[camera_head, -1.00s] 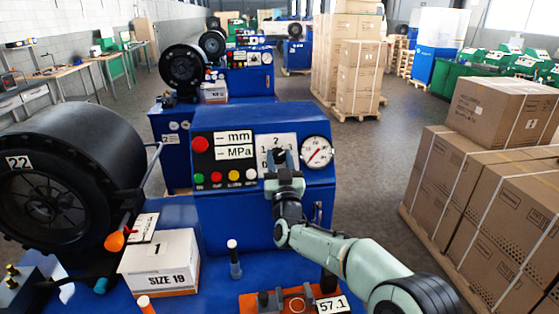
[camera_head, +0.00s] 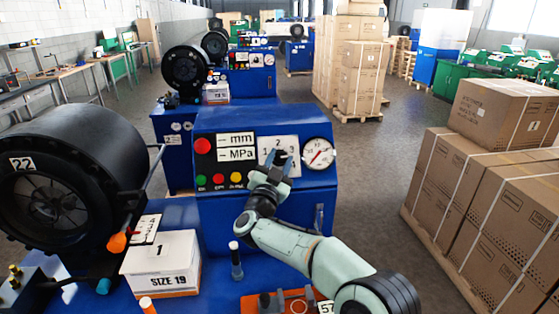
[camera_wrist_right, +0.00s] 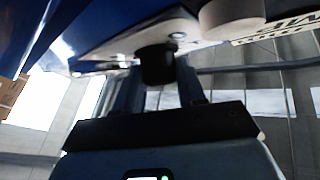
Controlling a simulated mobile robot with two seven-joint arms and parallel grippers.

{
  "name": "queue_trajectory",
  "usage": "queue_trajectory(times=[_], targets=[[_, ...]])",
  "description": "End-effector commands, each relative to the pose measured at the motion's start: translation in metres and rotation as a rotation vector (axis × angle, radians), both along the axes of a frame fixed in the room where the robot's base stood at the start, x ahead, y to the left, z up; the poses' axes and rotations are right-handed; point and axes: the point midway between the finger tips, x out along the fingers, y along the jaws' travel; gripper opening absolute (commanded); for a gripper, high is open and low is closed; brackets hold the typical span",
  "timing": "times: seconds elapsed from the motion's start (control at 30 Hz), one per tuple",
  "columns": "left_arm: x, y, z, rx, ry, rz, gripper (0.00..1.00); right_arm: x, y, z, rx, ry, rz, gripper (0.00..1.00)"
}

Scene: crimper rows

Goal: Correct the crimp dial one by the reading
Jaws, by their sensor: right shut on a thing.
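The crimp dial is a black knob (camera_wrist_right: 157,64) on a white numbered plate (camera_head: 266,143) on the front of the blue control box (camera_head: 250,118). My right gripper (camera_head: 277,161) is at this plate and covers its lower part. In the right wrist view the knob sits between my two fingers, which are shut on it. The numerals 1, 2 and 3 show around the fingers, but the knob's pointer is hidden. The readout panels (camera_head: 236,147) show dashes before mm and MPa. My left gripper is not in view.
A round gauge (camera_head: 318,153) is right of the dial. A red button (camera_head: 203,146) and coloured buttons are left. A SIZE 19 box (camera_head: 160,262) stands in front, beside the black crimper head (camera_head: 75,175). An orange tray (camera_head: 262,303) holds a partly covered number label (camera_head: 326,307).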

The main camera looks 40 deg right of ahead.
Motion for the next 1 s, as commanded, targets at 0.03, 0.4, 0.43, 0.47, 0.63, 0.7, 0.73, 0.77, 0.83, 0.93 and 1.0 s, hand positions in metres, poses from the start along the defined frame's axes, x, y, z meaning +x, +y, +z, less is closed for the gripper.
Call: queue_trajectory(times=[0.03, 0.4, 0.43, 0.47, 0.63, 0.7, 0.73, 0.77, 0.83, 0.93, 1.0], targets=[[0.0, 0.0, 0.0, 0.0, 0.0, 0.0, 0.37, 0.0, 0.0, 0.0, 0.004, -0.001, -0.002, 0.09], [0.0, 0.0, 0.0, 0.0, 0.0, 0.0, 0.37, 0.0, 0.0, 0.0, 0.006, -0.004, -0.005, 0.09], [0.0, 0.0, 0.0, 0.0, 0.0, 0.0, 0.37, 0.0, 0.0, 0.0, 0.006, -0.004, -0.005, 0.46], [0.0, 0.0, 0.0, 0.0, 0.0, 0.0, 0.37, 0.0, 0.0, 0.0, 0.006, -0.004, -0.005, 0.56], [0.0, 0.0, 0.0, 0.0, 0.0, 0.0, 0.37, 0.0, 0.0, 0.0, 0.006, -0.004, -0.005, 0.65], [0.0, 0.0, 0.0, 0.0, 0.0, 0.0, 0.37, 0.0, 0.0, 0.0, 0.006, -0.004, -0.005, 0.65], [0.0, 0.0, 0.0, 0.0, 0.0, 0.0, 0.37, 0.0, 0.0, 0.0, 0.006, -0.004, -0.005, 0.65], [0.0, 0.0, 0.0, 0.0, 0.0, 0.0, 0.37, 0.0, 0.0, 0.0, 0.006, -0.004, -0.005, 0.65], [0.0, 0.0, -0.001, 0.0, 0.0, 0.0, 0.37, -0.001, 0.002, -0.001, 0.006, -0.003, -0.003, 0.65], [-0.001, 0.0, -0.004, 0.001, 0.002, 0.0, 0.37, -0.006, 0.01, -0.004, 0.007, -0.005, -0.002, 0.65], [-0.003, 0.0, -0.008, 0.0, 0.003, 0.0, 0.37, -0.012, 0.019, -0.008, 0.007, -0.003, 0.0, 0.65]])
